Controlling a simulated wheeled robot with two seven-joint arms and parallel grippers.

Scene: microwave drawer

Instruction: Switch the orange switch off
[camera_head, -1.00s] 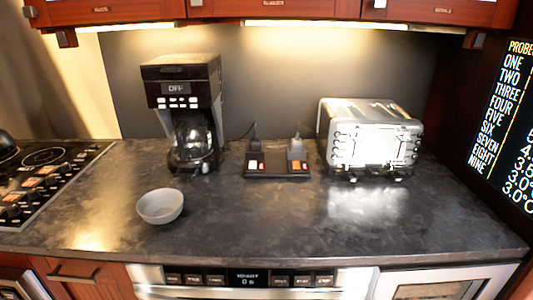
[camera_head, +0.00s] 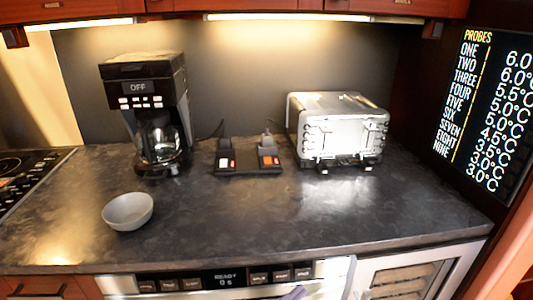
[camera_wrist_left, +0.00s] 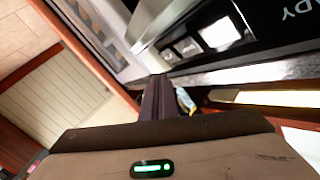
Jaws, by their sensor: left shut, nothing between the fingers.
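A black power strip (camera_head: 248,170) lies on the counter between the coffee maker and the toaster. It carries two switches side by side. A plug stands behind each switch. My right gripper is not in view.
A coffee maker (camera_head: 147,115) stands left of the strip and a silver toaster (camera_head: 340,130) right of it. A grey bowl (camera_head: 128,211) sits at the front left. The counter (camera_head: 300,215) in front of the strip is clear. The oven panel (camera_head: 222,279) is below its edge.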

